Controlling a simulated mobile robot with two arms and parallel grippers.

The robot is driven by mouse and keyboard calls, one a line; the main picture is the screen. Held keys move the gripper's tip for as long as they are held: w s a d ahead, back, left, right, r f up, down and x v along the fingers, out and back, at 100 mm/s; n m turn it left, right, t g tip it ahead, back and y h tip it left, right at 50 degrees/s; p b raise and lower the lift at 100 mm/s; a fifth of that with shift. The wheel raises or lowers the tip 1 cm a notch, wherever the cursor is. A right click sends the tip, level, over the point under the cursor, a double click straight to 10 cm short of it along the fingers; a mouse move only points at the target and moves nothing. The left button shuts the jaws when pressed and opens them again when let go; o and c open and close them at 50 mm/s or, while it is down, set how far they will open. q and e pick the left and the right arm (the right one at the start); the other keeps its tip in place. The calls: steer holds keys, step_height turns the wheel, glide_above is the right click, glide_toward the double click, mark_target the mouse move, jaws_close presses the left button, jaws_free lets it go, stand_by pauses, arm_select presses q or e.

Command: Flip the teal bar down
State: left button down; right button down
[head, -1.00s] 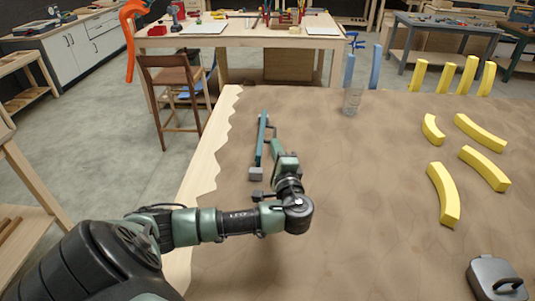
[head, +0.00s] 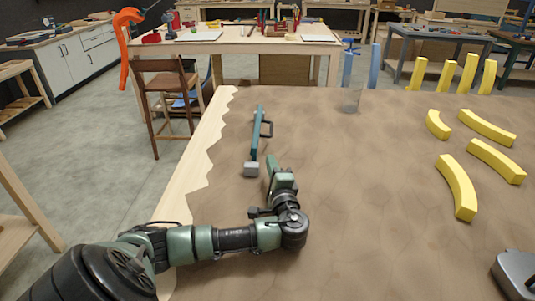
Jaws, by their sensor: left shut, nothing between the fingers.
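The teal bar (head: 256,132) is a long thin piece at the left part of the brown tabletop (head: 340,200). It runs away from me and looks low along the surface; I cannot tell whether it rests fully flat. A grey block (head: 252,169) sits at its near end, and a dark handle-like loop (head: 266,128) is on its right side. My left gripper (head: 271,162) is shut and empty, just right of the grey block and apart from the bar.
Several curved yellow pieces (head: 458,187) lie on the right, with upright yellow ones (head: 467,74) behind. Blue upright pieces (head: 373,67) and a clear object (head: 350,100) stand at the far edge. A grey metal object (head: 515,272) is at lower right. The table's middle is clear.

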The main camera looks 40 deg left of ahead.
arm_select(q)
steer(key=b+x, duration=0.3)
steer(key=x, duration=0.5)
steer(key=shift+w+a, duration=0.1)
steer(key=shift+a, duration=0.1)
steer(key=shift+w+a, duration=0.3)
steer(key=shift+a, duration=0.1)
steer(key=shift+a, duration=0.1)
